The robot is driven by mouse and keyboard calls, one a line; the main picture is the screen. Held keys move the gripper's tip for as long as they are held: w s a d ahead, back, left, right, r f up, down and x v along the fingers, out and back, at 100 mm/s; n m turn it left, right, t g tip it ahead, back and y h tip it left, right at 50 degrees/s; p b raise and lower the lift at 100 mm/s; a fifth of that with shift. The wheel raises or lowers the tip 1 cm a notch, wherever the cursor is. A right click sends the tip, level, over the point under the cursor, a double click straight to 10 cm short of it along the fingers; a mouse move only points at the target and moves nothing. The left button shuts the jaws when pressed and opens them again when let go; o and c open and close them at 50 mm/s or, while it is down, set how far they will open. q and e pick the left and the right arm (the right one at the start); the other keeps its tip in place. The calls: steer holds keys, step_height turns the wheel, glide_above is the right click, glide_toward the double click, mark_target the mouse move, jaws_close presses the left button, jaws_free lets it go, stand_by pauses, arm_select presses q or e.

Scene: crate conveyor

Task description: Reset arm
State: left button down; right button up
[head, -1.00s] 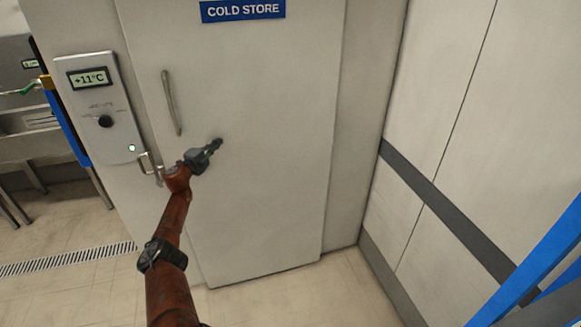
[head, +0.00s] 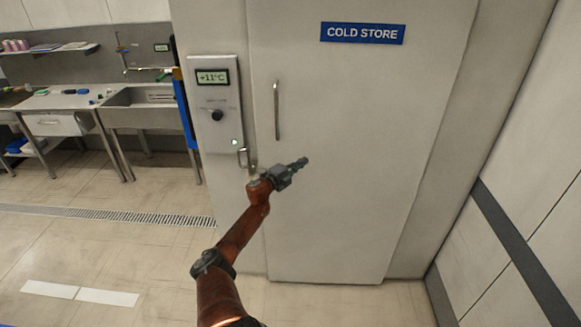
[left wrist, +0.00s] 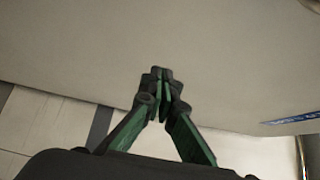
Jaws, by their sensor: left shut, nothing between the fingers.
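My left arm (head: 240,232) reaches up from the bottom of the head view. Its gripper (head: 303,162) is shut and empty in front of the pale cold store door (head: 350,190). In the left wrist view the fingertips (left wrist: 160,82) meet, with a plain pale surface behind them. My right gripper shows in neither view.
The door has a vertical handle (head: 277,110) and a blue COLD STORE sign (head: 362,33). A control panel (head: 217,105) reading +11°C, with a dark knob, is left of it. A sink bench (head: 140,117) stands at the far left. The floor at left is clear.

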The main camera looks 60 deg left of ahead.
arm_select(q)
steer(key=v, duration=0.5)
steer(key=shift+s+r, duration=0.1)
steer(key=shift+s, duration=0.25)
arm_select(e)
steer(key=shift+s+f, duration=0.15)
